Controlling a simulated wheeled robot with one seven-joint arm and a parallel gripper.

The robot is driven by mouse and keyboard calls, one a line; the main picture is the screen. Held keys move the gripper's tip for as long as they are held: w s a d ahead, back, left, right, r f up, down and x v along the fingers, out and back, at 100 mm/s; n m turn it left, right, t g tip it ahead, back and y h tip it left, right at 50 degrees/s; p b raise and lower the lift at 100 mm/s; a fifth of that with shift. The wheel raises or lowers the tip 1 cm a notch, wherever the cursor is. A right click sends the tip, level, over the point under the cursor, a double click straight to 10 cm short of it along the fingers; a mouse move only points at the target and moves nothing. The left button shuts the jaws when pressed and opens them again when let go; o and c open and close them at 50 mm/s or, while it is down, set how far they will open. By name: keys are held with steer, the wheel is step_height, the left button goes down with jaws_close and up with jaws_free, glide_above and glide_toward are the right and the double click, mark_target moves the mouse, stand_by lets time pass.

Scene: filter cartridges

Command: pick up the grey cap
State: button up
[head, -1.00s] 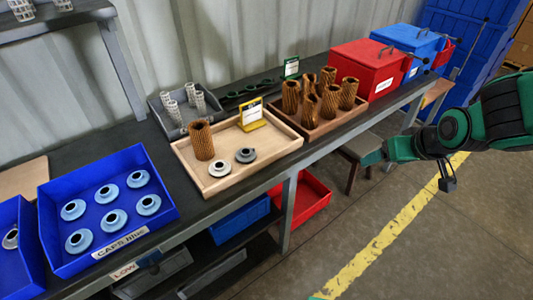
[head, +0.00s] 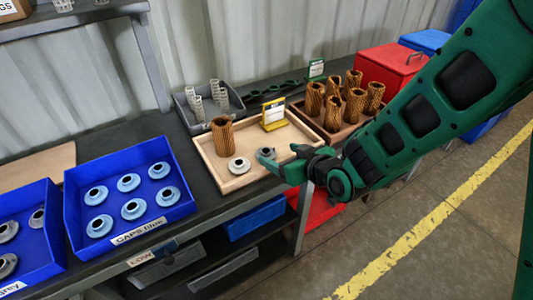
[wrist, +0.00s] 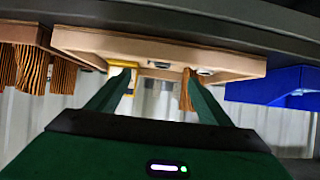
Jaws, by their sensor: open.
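The grey cap (head: 266,154) lies in the light wooden tray (head: 218,191), near its front right, with my gripper close beside it. A paler cap (head: 239,165) lies to its left. My gripper (head: 280,161) is open and empty at the tray's front right edge; whether it touches the cap cannot be told. In the wrist view, which looks upside down, the open fingers (wrist: 160,78) point at the tray (wrist: 90,45). Two caps show there edge-on, the left one apparently the grey cap (wrist: 160,65).
A brown pleated cartridge (head: 222,137) and a yellow-framed sign (head: 273,114) stand in the same tray. A brown tray of several cartridges (head: 355,103) stands to the right. A blue bin of light blue caps (head: 72,215) is at left, beside another blue bin with grey caps (head: 8,231).

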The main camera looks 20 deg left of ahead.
mark_target(268, 152)
steer(key=shift+x, duration=3.7)
steer(key=shift+s+f, duration=0.1)
steer(key=shift+f, duration=0.05)
steer(key=c, duration=1.1)
